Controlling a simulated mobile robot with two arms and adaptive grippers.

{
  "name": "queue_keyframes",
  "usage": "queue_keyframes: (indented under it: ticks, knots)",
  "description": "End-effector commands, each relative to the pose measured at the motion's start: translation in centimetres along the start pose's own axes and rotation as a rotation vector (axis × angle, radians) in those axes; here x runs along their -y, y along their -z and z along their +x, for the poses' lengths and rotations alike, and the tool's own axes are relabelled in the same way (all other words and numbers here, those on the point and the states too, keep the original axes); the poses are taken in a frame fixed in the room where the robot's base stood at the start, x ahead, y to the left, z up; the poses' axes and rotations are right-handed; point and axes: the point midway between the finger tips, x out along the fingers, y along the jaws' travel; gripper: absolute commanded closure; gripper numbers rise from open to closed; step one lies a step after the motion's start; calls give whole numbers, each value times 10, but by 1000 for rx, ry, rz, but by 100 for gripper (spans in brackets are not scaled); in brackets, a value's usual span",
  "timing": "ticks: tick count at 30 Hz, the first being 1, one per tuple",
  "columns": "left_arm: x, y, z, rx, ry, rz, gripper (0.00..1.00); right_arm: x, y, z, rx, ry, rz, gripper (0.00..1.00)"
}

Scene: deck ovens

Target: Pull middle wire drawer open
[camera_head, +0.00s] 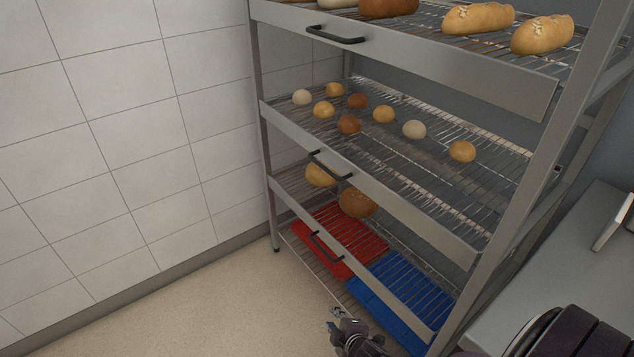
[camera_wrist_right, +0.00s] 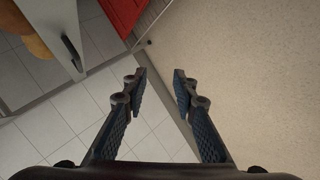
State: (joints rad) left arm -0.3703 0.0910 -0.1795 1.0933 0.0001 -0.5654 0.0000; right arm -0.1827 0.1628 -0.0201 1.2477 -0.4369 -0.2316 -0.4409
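The wire rack holds several pull-out drawers with grey fronts and black bar handles. The middle wire drawer (camera_head: 375,187) carries several small rolls and looks closed. Its black handle (camera_head: 329,166) sits towards the left of its front. My right gripper (camera_head: 335,318) is low at the bottom of the head view, below the middle handle and apart from it. In the right wrist view the right gripper (camera_wrist_right: 159,88) is open, with nothing between its fingers. A drawer handle (camera_wrist_right: 72,53) shows there at the upper left, away from the fingers. My left gripper is not in view.
The upper drawer (camera_head: 440,62) holds loaves. The lower drawer (camera_head: 372,268) holds two breads, above a red tray (camera_head: 310,232) and a blue tray (camera_head: 402,283). A tiled wall (camera_head: 120,120) stands left. A grey counter (camera_head: 565,265) is at right. Floor is clear in front.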

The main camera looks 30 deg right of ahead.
Motion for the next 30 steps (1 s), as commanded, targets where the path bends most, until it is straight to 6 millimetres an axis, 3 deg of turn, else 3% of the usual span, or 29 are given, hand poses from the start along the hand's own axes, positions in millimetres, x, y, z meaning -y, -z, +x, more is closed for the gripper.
queue_keyframes:
  ticks: [1, 2, 3, 6, 9, 12, 15, 18, 30]
  knots:
    - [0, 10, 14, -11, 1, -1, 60, -45, 13, 13, -31, -108, -91, 74]
    - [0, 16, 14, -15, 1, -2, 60, -75, 22, 13, -43, -172, -151, 74]
    - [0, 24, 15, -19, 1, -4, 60, -115, 33, 9, -52, -259, -230, 74]
    - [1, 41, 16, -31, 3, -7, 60, -207, 60, -13, -47, -475, -431, 74]
    - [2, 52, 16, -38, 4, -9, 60, -281, 82, -48, -10, -672, -618, 74]
    - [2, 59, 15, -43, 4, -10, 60, -329, 97, -82, 41, -816, -764, 74]
    - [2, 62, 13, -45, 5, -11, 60, -355, 106, -104, 80, -897, -851, 74]
    - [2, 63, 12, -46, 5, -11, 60, -368, 111, -112, 97, -929, -885, 74]
    - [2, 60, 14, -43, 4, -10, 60, -408, 127, -80, 98, -930, -886, 74]
